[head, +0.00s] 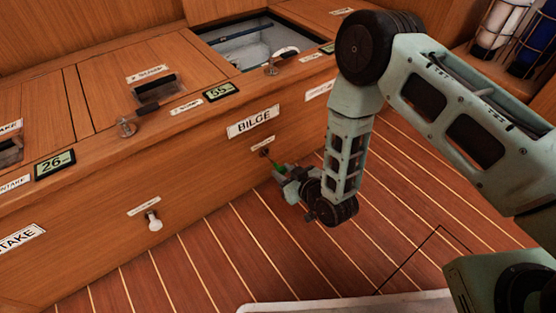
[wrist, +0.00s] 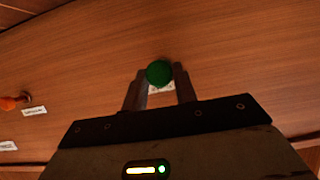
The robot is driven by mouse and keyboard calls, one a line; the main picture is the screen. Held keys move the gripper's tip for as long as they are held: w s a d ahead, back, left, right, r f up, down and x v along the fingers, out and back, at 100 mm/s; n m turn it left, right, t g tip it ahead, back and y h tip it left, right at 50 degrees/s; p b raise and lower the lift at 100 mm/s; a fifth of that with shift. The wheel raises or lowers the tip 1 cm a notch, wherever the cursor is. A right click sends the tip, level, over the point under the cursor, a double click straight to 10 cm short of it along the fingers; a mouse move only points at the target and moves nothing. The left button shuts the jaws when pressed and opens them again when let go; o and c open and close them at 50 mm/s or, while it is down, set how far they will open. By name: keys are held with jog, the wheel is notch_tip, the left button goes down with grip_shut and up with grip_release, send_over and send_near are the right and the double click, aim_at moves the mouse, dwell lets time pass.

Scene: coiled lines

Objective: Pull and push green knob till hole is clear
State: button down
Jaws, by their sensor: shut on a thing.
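The green knob (wrist: 160,73) is round and sits between the two fingertips of my gripper (wrist: 157,84) in the wrist view. The fingers are shut on it, one on each side. A white label shows partly behind the knob. In the head view my gripper (head: 284,173) is at the wooden front panel, below and right of the BILGE sign (head: 253,121). Only a little green of the knob shows there. An open square hole (head: 250,42) is in the counter top behind the sign, with pale, greyish contents; I cannot tell exactly what they are.
A white knob (head: 154,221) sticks out of the panel at left. An orange knob (wrist: 12,102) shows in the wrist view. Displays read 55 (head: 221,91) and 26 (head: 54,165). Bottles in a rack (head: 512,38) stand at the upper right. The striped floor (head: 230,250) ahead is clear.

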jog(key=shift+s+d, duration=0.1)
jog(key=shift+s, duration=0.05)
jog(key=c, duration=1.1)
grip_release()
jog(key=p+v, duration=0.8)
jog(key=v, duration=0.9)
jog(key=shift+s+d, duration=0.1)
jog(key=shift+d, duration=0.1)
